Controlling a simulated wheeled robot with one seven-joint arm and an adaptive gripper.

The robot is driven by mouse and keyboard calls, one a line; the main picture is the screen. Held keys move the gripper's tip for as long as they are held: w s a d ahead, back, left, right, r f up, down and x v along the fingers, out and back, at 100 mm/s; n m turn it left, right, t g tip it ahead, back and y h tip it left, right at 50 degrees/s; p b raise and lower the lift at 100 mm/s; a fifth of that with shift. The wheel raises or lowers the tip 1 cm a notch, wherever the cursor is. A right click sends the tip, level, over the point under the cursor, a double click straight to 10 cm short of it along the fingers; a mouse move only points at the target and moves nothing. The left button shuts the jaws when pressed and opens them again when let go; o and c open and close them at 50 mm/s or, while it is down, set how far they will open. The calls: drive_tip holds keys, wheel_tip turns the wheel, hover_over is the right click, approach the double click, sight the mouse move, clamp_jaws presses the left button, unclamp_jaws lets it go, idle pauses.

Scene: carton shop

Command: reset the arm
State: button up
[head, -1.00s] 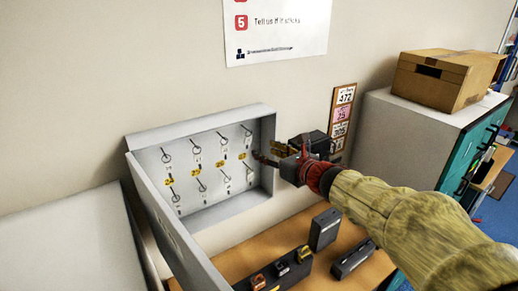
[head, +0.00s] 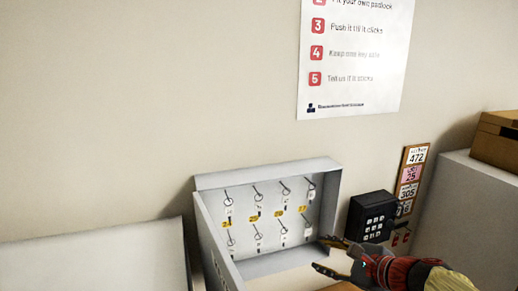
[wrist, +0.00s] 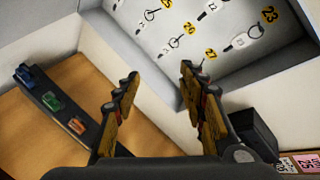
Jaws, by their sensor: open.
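My gripper (head: 328,256) is in front of the lower right corner of the open key cabinet (head: 265,170) in the head view. Its two fingers are spread with nothing between them. In the wrist view the gripper (wrist: 158,90) also shows open and empty. The cabinet's back panel (wrist: 170,32) lies beyond the fingertips there. Several keys hang on the panel beside yellow number tags. My arm comes in from the lower right of the head view.
A black keypad box (head: 371,216) is on the wall right of the cabinet, near my gripper. A number board (head: 411,180) hangs beside it. A dark rack with padlocks (wrist: 55,105) rests on the wooden surface (wrist: 40,145). A carton (head: 497,140) stands at the right.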

drive_tip(key=s+d+f+n+g+h+b, duration=0.1)
drive_tip(key=s+f+n+g+h+b, duration=0.4)
drive_tip(key=s+f+n+b, duration=1.1)
drive_tip(key=shift+s+d+f+n+h, duration=0.15)
drive_tip(key=shift+s+f+n+h, duration=0.45)
drive_tip(key=shift+s+f+n, duration=2.65)
drive_tip(key=shift+s+r+m, duration=0.3)
drive_tip(key=shift+s+r, duration=0.15)
drive_tip(key=shift+r, duration=0.15)
drive_tip(key=shift+s+r+m, duration=0.25)
drive_tip(key=shift+s+r, duration=0.15)
drive_tip(key=shift+r, duration=0.2)
drive_tip(key=shift+c, duration=0.4)
